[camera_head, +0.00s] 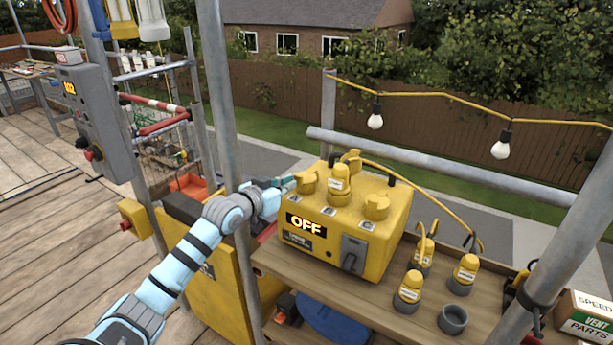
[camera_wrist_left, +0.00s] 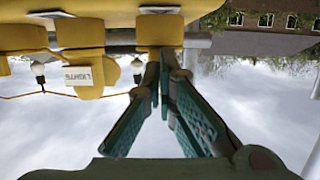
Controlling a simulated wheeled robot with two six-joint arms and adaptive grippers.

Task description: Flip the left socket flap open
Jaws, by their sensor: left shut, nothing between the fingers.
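The yellow power box (camera_head: 378,245) stands on the wooden shelf with its display reading OFF. The left socket flap (camera_head: 306,183) is the yellow piece at the left of the box top; in the left wrist view, which is upside down, it is the right-hand yellow piece (camera_wrist_left: 160,32). I cannot tell its exact angle. My left gripper (camera_head: 286,181) is just left of the flap, shut and empty. In the left wrist view its teal fingers (camera_wrist_left: 165,62) meet near the flap; contact is unclear. A yellow plug (camera_head: 340,180) labelled LIGHTS sits in the middle socket. My right gripper is not in view.
Another yellow flap (camera_head: 376,206) is at the box's right. Several yellow plugs, such as this one (camera_head: 409,290), stand on the shelf (camera_head: 375,318) beside an empty grey holder (camera_head: 452,319). A metal post (camera_head: 222,110) rises beside my left arm. A cable arches over the box.

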